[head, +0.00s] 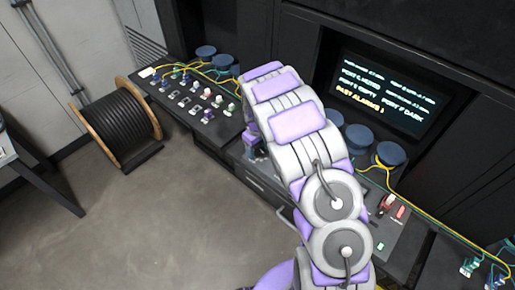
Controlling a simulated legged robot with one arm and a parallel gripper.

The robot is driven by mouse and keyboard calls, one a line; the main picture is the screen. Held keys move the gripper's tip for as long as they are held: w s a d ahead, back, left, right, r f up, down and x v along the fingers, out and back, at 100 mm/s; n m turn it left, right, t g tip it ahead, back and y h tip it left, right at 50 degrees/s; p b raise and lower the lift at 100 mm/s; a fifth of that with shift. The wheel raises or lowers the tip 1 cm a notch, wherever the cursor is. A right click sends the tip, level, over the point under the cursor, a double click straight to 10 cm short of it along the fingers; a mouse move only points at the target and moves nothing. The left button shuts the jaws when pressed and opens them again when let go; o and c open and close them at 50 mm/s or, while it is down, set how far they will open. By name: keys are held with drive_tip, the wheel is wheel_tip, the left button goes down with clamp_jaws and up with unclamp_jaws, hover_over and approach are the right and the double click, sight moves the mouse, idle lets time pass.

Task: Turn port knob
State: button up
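Several small knob-like or plug-like parts stand in rows on the dark panel (165,87) at the left of the console. They include a purple one (207,116), a red-topped one (207,93) and a green one (231,107). They are too small to tell which is the port knob. My purple and grey arm reaches up across the middle of the view and bends down at its far end. My gripper (254,150) is mostly hidden behind the arm, low beside the console and right of the panel. Its fingers and any contact cannot be made out.
A lit screen (388,92) shows port and alarm text. Blue round caps (391,153) and yellow-green cables (440,222) run along the console. A red switch-like part (387,203) sits right of my arm. A black cable reel (118,120) stands on the open floor at left.

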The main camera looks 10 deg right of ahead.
drive_tip(key=shift+c, duration=0.7)
drive_tip(key=shift+d, duration=1.1)
drive_tip(key=c, duration=0.4)
drive_tip(key=shift+a+r, duration=0.1)
drive_tip(key=shift+a, duration=0.15)
drive_tip(key=c, duration=0.4)
drive_tip(key=shift+a, duration=0.25)
drive_tip(key=shift+d, duration=0.1)
